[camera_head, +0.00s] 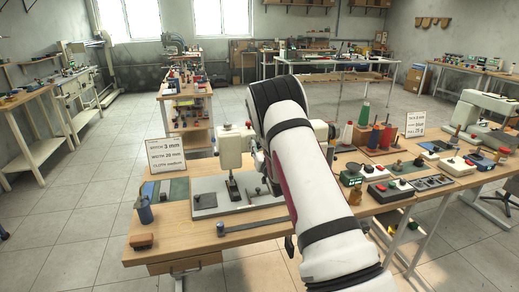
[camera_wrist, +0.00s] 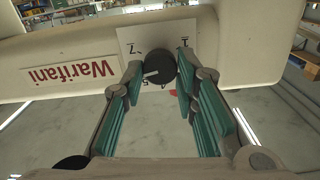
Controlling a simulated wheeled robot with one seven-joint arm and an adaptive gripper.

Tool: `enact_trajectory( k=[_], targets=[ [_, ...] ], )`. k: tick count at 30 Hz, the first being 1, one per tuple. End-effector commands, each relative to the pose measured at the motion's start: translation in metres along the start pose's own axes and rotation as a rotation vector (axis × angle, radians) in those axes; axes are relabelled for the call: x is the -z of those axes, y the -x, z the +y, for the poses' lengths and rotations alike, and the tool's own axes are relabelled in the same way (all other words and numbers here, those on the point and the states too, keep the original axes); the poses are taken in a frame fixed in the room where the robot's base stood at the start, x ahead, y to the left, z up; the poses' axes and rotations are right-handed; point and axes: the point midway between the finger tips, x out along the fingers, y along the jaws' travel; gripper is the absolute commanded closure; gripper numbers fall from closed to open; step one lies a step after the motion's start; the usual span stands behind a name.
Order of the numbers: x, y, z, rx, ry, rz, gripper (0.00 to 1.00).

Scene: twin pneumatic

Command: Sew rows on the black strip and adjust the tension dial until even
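A white sewing machine (camera_head: 232,150) stands on the wooden table, partly hidden behind my arm. In the wrist view its body (camera_wrist: 250,45) shows red "Warifani" lettering and a numbered plate. A round black dial (camera_wrist: 160,66) with a white pointer sits on that plate. The pointer faces left, close to the 5. My gripper (camera_wrist: 160,72) has green-padded fingers spread either side of the dial, with it between the tips. Contact is unclear. The head view hides my gripper behind my arm. A dark strip (camera_head: 255,225) lies flat near the table's front edge.
A blue cylinder (camera_head: 145,212) and a brown block (camera_head: 141,241) are at the front left. Thread spools (camera_head: 375,135) and several small boxes crowd the right side.

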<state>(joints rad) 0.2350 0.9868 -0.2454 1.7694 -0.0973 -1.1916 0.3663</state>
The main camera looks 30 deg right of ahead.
Motion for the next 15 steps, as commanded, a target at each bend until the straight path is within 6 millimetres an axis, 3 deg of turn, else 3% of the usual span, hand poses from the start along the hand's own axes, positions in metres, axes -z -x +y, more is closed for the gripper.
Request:
enact_trajectory(
  k=[15],
  targets=[
    [-0.0007, -0.0001, -0.0004, 0.000, 0.110, 0.000, 1.00]
  ],
)
